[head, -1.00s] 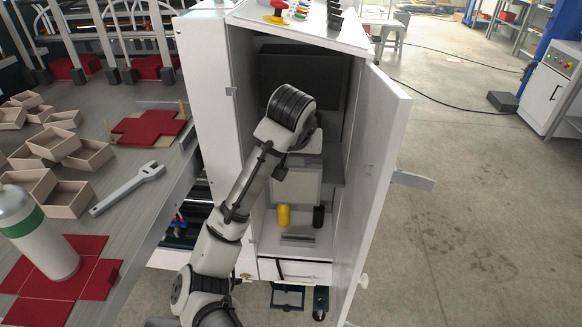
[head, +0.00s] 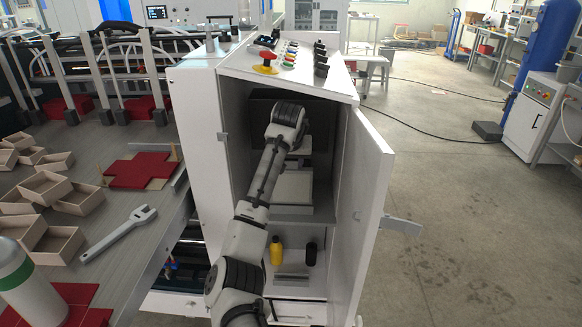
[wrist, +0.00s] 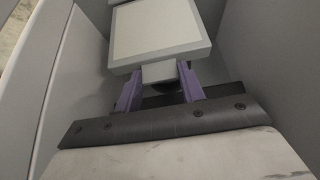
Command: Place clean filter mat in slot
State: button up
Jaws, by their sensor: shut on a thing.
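The filter mat (head: 293,187) is a pale square panel with a light grey frame. It is inside the open white cabinet, below and beyond my wrist in the head view. In the wrist view the filter mat (wrist: 158,30) lies ahead of my gripper (wrist: 161,82), whose two purple fingers are shut on a small grey tab at the mat's near edge. I cannot make out the slot; a dark panel (head: 262,108) stands at the cabinet's back.
The cabinet door (head: 362,200) stands open at the right. A yellow bottle (head: 277,252) and a black one (head: 311,254) stand on the cabinet's lower level. Side walls are close to my gripper. A workbench (head: 150,222) with boxes is at the left.

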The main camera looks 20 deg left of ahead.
aim_at(291, 170)
jog(key=shift+w+a+r, duration=0.1)
jog(key=shift+w, duration=0.2)
jog(key=shift+f+p, duration=0.85)
jog(key=shift+f, duration=1)
jog(key=shift+f, duration=0.1)
jog(key=shift+f, duration=0.15)
jog(key=o, duration=1.3)
jog(key=b+v, duration=0.3)
jog(key=v, duration=0.9)
jog(key=shift+r, duration=0.25)
